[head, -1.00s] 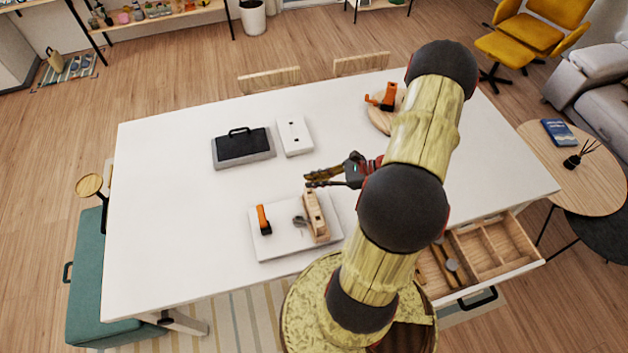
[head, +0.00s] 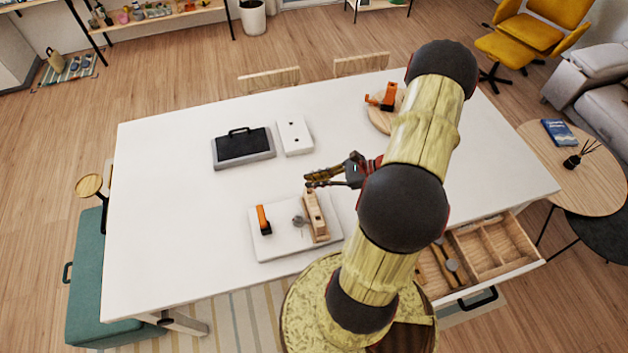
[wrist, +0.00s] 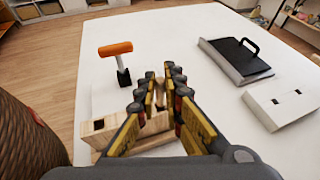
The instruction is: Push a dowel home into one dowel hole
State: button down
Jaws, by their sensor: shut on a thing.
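My gripper (head: 312,180) is above the table, just behind the wooden block in the head view. In the wrist view my gripper (wrist: 157,88) has its fingers close together around a slim, light wooden dowel (wrist: 160,92), which stands roughly upright and is partly hidden by them. The pale wooden block (head: 315,220) stands on a white board (head: 275,248). In the wrist view the block (wrist: 97,130) shows a dark square opening, and the fingers cover part of it. I cannot tell whether the dowel's lower end is in a hole.
An orange-handled tool (head: 264,219) stands on the board, left of a small grey item (head: 299,221). A dark-topped case (head: 243,147) and a white box with two dark holes (head: 294,136) lie farther back. An open drawer (head: 490,252) is at right front. The left tabletop is clear.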

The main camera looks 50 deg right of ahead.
jog(key=shift+f+b, duration=1.1)
jog(key=shift+f, duration=0.45)
jog(key=c, duration=1.8)
grip_release()
jog(key=shift+c, duration=0.2)
jog(key=v, duration=1.2)
